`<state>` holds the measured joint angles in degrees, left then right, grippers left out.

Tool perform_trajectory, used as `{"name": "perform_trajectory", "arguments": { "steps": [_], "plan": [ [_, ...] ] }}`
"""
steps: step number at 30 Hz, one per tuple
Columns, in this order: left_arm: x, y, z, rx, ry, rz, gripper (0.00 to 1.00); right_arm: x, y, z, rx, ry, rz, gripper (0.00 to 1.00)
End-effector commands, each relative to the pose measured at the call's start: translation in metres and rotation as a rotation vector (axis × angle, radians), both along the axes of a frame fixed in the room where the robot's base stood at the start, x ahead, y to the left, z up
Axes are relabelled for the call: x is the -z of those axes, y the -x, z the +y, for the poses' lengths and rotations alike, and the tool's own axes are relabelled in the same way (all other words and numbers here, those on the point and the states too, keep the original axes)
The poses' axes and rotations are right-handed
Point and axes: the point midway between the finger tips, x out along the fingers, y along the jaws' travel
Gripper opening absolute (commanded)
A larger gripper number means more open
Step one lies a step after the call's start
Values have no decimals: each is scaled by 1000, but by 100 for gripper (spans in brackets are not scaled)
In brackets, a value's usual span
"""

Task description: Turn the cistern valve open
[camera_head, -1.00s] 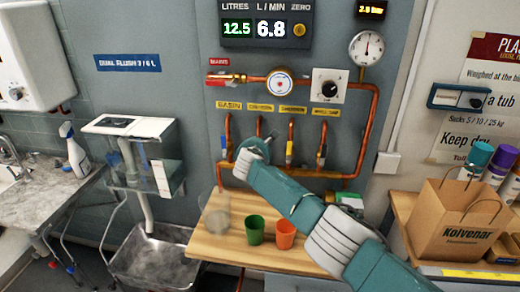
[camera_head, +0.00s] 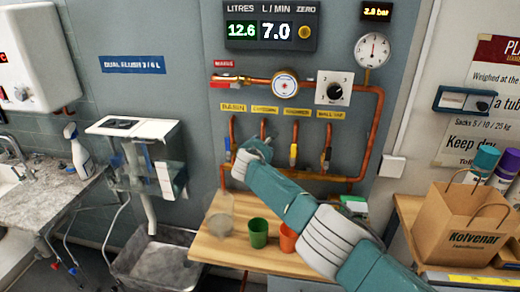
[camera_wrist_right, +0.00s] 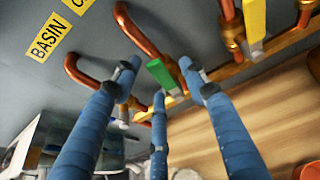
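The cistern valve's green lever (camera_wrist_right: 162,74) shows in the right wrist view, on the second copper drop pipe, right of the one labelled BASIN. My right gripper (camera_wrist_right: 160,85) has its three blue fingers spread, with the fingertips on both sides of and below the lever; whether they touch it I cannot tell. In the head view my right gripper (camera_head: 254,150) covers the valve under the cistern label (camera_head: 264,110). My left gripper is out of view.
Below, a wooden bench (camera_head: 215,250) holds a clear cup (camera_head: 220,223), a green cup (camera_head: 258,232) and an orange cup (camera_head: 288,238).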

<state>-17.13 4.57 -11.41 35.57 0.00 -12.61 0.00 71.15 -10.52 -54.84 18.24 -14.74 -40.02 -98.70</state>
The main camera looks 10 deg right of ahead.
Motion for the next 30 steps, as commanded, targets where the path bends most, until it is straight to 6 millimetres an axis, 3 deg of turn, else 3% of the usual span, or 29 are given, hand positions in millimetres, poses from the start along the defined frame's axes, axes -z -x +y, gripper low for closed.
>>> {"name": "perform_trajectory", "arguments": {
  "steps": [14, 23, 30],
  "plan": [
    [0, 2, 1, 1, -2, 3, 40, -4, 8, 5, -3, -4, -3, 43],
    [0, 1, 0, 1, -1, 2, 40, -14, 32, 9, -4, -3, -2, 43],
    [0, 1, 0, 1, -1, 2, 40, -26, 63, 16, -4, -3, -1, 43]
  ]
}}
